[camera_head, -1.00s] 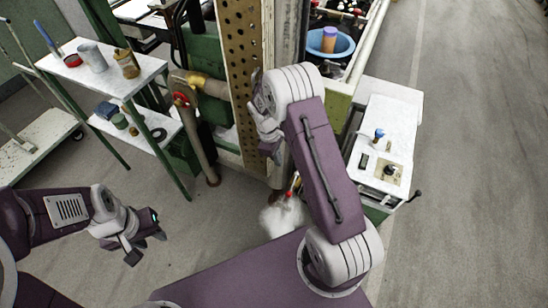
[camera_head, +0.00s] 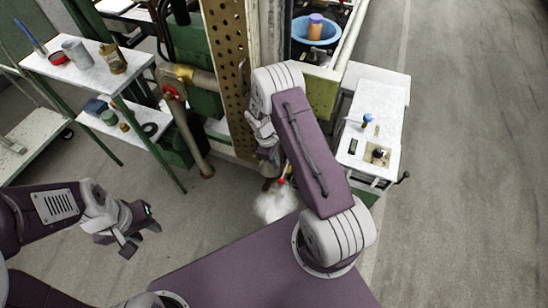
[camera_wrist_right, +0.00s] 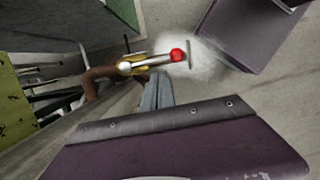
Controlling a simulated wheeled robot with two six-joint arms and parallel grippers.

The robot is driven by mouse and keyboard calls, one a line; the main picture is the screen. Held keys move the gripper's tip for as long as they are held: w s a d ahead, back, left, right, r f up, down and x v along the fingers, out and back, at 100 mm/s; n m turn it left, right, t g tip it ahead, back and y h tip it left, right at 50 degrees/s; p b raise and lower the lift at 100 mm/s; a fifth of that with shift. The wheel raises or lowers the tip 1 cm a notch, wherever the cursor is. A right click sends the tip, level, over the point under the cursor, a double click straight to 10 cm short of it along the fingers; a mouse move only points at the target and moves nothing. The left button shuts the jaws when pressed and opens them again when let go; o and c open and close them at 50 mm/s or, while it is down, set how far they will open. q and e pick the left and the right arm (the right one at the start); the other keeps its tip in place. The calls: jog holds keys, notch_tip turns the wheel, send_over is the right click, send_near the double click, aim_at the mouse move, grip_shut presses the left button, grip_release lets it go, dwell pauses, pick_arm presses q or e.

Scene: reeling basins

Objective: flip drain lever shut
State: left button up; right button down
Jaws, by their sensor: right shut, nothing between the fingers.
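The drain lever shows in the right wrist view as a pale rod (camera_wrist_right: 150,62) with a red knob (camera_wrist_right: 178,55). It sits at a brass valve fitting (camera_wrist_right: 128,65) on a rusty brown pipe (camera_wrist_right: 98,77). In the head view only the red knob (camera_head: 281,181) shows clearly beside my right arm. My right gripper (camera_wrist_right: 160,80) is shut and empty, its fingertips close to the lever rod; contact cannot be told. In the head view my right arm partly hides that gripper. My left gripper (camera_head: 141,238) is open and empty over the floor.
A white misty patch (camera_head: 272,206) lies at the floor below the lever. A perforated post (camera_head: 228,70) stands behind the right arm. A white-topped cabinet (camera_head: 385,100) is to the right, a shelf with jars (camera_head: 140,68) to the left. Floor near the left gripper is clear.

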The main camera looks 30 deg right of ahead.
aim_at(285, 171)
pick_arm(q)
jog(key=shift+f, duration=0.15)
pick_arm(e)
jog(key=x, duration=0.4)
